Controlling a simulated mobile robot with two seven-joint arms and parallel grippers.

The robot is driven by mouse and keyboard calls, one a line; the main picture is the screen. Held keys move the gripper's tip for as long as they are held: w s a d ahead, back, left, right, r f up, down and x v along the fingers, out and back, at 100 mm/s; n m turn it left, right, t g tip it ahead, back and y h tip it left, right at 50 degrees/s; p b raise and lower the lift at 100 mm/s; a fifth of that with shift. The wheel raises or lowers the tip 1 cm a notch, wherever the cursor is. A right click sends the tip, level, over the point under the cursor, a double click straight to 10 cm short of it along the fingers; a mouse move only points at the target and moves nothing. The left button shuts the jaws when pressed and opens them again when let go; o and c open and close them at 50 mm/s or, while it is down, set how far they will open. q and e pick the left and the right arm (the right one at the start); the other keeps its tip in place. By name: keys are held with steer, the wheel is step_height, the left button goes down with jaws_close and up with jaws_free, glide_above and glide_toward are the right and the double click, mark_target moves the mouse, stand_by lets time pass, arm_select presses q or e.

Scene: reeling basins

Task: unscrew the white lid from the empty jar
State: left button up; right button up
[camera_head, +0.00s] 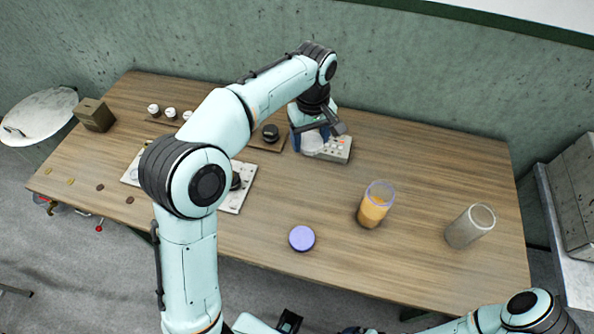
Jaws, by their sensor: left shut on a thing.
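My left gripper (328,130) is at the back middle of the table, its arm arching over from the lower left. It appears shut on a round white lid (312,143), which is partly hidden by the gripper. The empty jar (463,230), a greyish see-through cylinder, stands upright at the right of the table, well apart from the gripper. Its top looks open. My right arm lies along the bottom edge, and its gripper end is too cut off to read.
A jar with orange contents (373,209) stands right of the middle, and a purple lid (302,238) lies near the front edge. A panel with buttons (338,150) is close beside the left gripper. A brown box (94,114) stands far left.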

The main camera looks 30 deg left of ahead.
mark_target(310, 141)
arm_select(q)
step_height(310, 141, down, 16)
steer(key=shift+r+b, duration=0.1)
steer(key=shift+b, duration=0.85)
arm_select(e)
steer(key=f, duration=0.1)
steer(key=s+f, duration=0.1)
steer(key=shift+s+f, duration=0.1)
steer(key=shift+f, duration=0.2)
arm_select(q)
steer(key=shift+f, duration=0.3)
steer(key=o, duration=1.2)
steer(key=shift+r, duration=0.1)
steer(key=shift+c, duration=0.2)
arm_select(e)
steer(key=shift+f, duration=0.1)
arm_select(q)
step_height(310, 141, up, 12)
steer(key=shift+r+p, duration=0.2)
steer(key=shift+p, duration=0.6)
arm_select(e)
steer(key=shift+w+r, duration=0.2)
steer(key=shift+r, duration=0.3)
steer(key=shift+w+r, duration=0.2)
steer(key=shift+r, duration=0.3)
